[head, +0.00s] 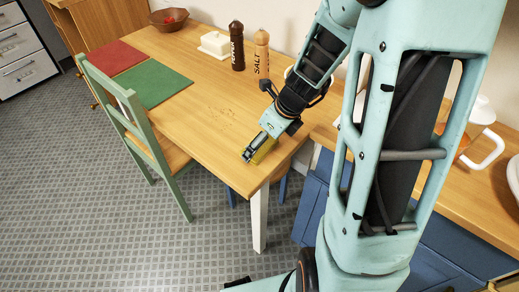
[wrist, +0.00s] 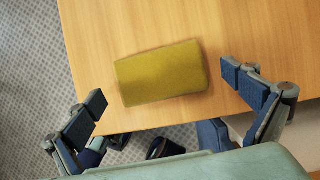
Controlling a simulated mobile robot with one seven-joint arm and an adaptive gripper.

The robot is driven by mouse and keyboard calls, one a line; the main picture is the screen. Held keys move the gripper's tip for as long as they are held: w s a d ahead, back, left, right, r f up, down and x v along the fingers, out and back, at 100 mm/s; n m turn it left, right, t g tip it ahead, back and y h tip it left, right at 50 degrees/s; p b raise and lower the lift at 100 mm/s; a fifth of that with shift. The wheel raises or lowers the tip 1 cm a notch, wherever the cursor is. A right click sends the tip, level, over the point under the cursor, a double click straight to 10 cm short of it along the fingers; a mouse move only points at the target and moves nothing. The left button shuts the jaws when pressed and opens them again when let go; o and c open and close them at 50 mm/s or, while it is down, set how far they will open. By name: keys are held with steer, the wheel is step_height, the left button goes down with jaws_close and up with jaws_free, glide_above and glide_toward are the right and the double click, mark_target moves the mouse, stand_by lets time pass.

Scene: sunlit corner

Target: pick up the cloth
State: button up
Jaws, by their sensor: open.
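A mustard-yellow folded cloth (wrist: 161,73) lies flat on the wooden table close to its edge, seen whole in the wrist view. In the head view the cloth (head: 264,151) is mostly hidden by my gripper (head: 252,150), with only a yellow strip showing. In the wrist view my gripper (wrist: 170,95) is open, one finger on each side of the cloth. Nothing is between the pads except the view of the cloth, which lies past the fingertips. I cannot tell the exact height of the fingertips above the table.
The wooden table (head: 190,57) carries a green placemat (head: 150,85), a red placemat (head: 110,57), a butter dish (head: 215,44), a pepper mill (head: 237,46), a salt mill (head: 261,54) and a bowl (head: 168,20). A green chair (head: 136,123) stands at the left. Small crumbs lie mid-table.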

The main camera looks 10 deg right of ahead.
steer(key=shift+w+a+f, duration=0.2)
steer(key=shift+f, duration=0.4)
steer(key=shift+c, duration=0.4)
steer(key=c, duration=1.1)
steer(key=shift+o, duration=0.2)
steer(key=shift+r, duration=0.25)
